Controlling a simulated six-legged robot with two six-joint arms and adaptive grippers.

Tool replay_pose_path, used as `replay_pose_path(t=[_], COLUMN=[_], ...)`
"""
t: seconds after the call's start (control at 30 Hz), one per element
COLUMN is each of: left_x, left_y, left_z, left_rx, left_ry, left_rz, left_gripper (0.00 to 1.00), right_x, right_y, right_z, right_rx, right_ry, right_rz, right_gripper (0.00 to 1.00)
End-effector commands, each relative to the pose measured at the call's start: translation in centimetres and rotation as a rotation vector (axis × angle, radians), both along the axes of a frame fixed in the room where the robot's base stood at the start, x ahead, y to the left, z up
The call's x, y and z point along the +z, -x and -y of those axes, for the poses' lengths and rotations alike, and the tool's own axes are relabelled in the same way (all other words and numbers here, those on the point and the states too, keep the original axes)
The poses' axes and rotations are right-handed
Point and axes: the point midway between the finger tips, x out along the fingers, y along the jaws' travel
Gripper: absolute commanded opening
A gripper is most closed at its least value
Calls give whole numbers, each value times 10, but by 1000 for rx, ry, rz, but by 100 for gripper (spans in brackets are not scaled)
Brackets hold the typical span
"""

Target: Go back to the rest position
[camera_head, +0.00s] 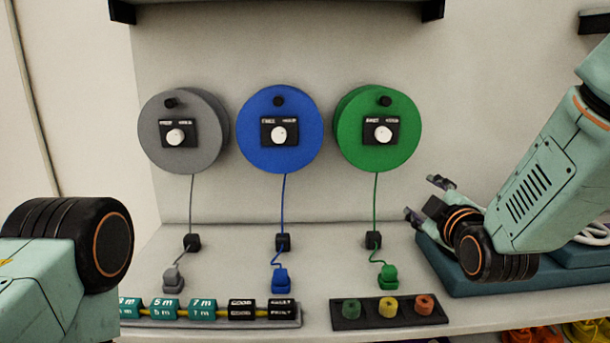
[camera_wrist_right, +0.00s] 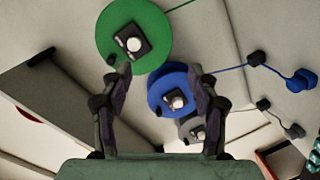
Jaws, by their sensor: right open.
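My right gripper (camera_head: 425,198) is open and empty, above the right part of the shelf, to the right of the green reel (camera_head: 362,150). In the right wrist view its two fingers (camera_wrist_right: 160,95) stand apart with nothing between them touching. The green reel (camera_wrist_right: 118,25), the blue reel (camera_wrist_right: 158,90) and the grey reel (camera_wrist_right: 192,130) show beyond the fingers. In the head view the blue reel (camera_head: 255,150) and the grey reel (camera_head: 160,150) hang left of the green one. My left arm shows at the lower left; its gripper is out of view.
Cords run from the reels to grey (camera_head: 173,282), blue (camera_head: 280,280) and green (camera_head: 388,278) plugs on the shelf (camera_head: 230,260). A labelled strip (camera_head: 215,321) and a dark tray (camera_head: 340,322) with three coloured pieces lie in front. A blue-grey case (camera_head: 455,280) lies under my right arm.

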Motion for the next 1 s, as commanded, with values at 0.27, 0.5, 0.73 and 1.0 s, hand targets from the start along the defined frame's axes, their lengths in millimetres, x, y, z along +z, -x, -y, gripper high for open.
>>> replay_pose_path(t=[0.27,0.5,0.73,1.0], left_x=[-2,-5,-8,-11], left_y=[0,0,0,0], left_z=[0,0,0,0], left_rx=[0,0,0,0], left_ry=[0,0,0,0], left_rz=[-1,0,-1,-1], left_gripper=[49,49,49,49], right_x=[-156,-276,-359,-407], right_y=[75,180,306,423], right_z=[1,2,1,1], right_rx=[-186,-449,-706,-845], right_ry=[-494,-745,-818,-742], right_rz=[-412,-744,-1034,-1278], right_gripper=[60,60,60,60])
